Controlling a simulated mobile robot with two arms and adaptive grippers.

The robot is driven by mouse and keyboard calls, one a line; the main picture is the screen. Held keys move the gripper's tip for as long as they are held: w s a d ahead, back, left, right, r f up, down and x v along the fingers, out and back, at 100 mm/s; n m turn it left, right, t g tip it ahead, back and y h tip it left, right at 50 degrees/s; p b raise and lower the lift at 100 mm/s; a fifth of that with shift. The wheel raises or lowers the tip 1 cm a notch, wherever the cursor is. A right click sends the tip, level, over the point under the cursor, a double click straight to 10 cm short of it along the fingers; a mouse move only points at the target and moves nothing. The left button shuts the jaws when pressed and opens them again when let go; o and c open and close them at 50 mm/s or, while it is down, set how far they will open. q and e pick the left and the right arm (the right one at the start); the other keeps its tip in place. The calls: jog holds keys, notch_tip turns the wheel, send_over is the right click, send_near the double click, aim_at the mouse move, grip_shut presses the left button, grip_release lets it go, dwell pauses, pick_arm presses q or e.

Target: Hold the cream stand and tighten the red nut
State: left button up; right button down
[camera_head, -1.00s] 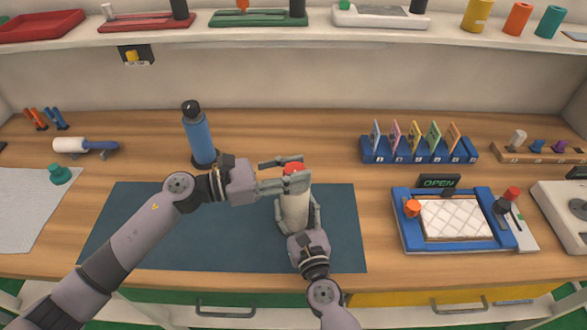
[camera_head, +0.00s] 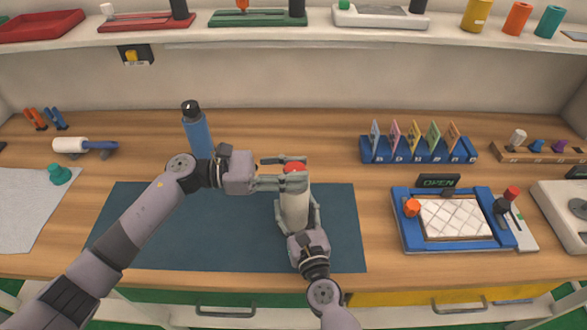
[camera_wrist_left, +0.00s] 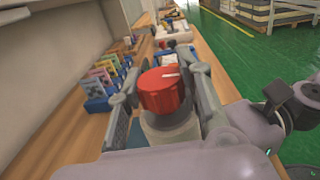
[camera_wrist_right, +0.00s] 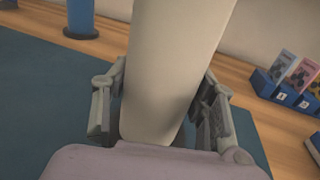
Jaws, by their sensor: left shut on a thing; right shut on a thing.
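The cream stand (camera_head: 294,208) stands upright on the dark blue mat (camera_head: 190,235). The red nut (camera_head: 294,167) sits on its top. My left gripper (camera_head: 283,172) comes in from the left at the top of the stand and is shut on the red nut. The left wrist view shows the nut (camera_wrist_left: 164,92) between the two fingers, with a white mark on its top. My right gripper (camera_head: 297,222) is shut on the cream stand lower down. The right wrist view shows the stand (camera_wrist_right: 170,70) between its fingers. The left fingers partly hide the nut in the head view.
A blue bottle (camera_head: 198,135) stands behind my left gripper. A blue card rack (camera_head: 418,155) and a blue-framed tray (camera_head: 455,243) are to the right. The right part of the mat and the wood beside it are clear.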

aim_at(293, 167)
pick_arm(q)
jog(key=m+g, duration=0.1)
jog(key=g, duration=0.1)
jog(key=m+g, duration=0.1)
jog(key=g, duration=0.1)
jog(key=m+g, duration=0.2)
jog(key=shift+w+g+y, duration=0.3)
jog(key=shift+y, duration=0.1)
jog(key=shift+m+g+y, duration=1)
jog(key=shift+m+g, duration=0.5)
jog(key=shift+g, duration=0.5)
jog(key=shift+s+m+g+y, duration=0.1)
jog(key=shift+m+g+y, duration=0.3)
jog(key=shift+m+g, duration=0.15)
jog(key=o, duration=1.2)
jog(key=shift+s, duration=0.1)
notch_tip(293, 167, up, 10)
